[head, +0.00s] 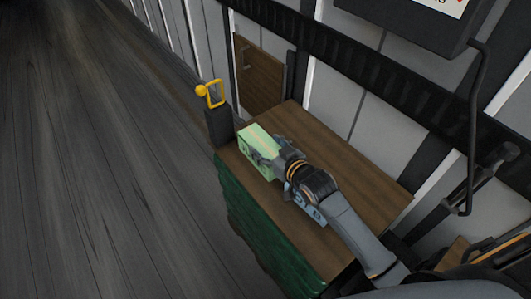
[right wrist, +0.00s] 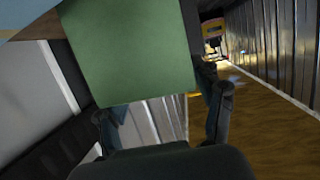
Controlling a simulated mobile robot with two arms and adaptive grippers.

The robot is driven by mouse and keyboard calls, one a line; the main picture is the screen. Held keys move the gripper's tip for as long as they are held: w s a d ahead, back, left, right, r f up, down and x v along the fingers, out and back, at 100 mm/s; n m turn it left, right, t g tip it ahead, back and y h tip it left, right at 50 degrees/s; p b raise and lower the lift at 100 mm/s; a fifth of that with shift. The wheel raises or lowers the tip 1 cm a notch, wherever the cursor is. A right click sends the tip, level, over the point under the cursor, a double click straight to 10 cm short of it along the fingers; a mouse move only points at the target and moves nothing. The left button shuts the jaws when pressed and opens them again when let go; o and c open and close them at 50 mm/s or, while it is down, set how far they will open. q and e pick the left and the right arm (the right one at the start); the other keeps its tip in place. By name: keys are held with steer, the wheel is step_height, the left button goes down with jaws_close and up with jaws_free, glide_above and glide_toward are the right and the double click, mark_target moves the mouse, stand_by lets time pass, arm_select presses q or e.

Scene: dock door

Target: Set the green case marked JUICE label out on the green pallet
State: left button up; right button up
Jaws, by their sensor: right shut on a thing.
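A light green case (head: 258,141) is at the far left corner of a wood-topped stand (head: 345,185) in the head view. A dark mark shows on its near face, too small to read. My right gripper (head: 266,157) is shut on the case. I cannot tell whether the case touches the top. In the right wrist view the green case (right wrist: 135,50) fills the upper middle, between the fingers of my right gripper (right wrist: 160,108). The stand has a dark green side (head: 255,225); I cannot tell whether this is the green pallet. My left gripper is not in view.
A dark post with a yellow loop (head: 212,95) stands just beyond the case. A panelled wall with a black rail (head: 350,65) runs behind the stand. Much of the wooden top is bare. Open dark plank floor (head: 90,170) lies to the left.

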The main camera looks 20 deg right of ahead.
steer(key=shift+w+f, duration=0.95)
steer(key=shift+w, duration=0.15)
steer(key=shift+f, duration=1.5)
steer(key=o, duration=1.8)
steer(key=shift+s+f, duration=0.15)
steer(key=shift+f, duration=0.1)
steer(key=shift+o, duration=0.2)
steer(key=v, duration=1.2)
steer(key=shift+r, duration=0.2)
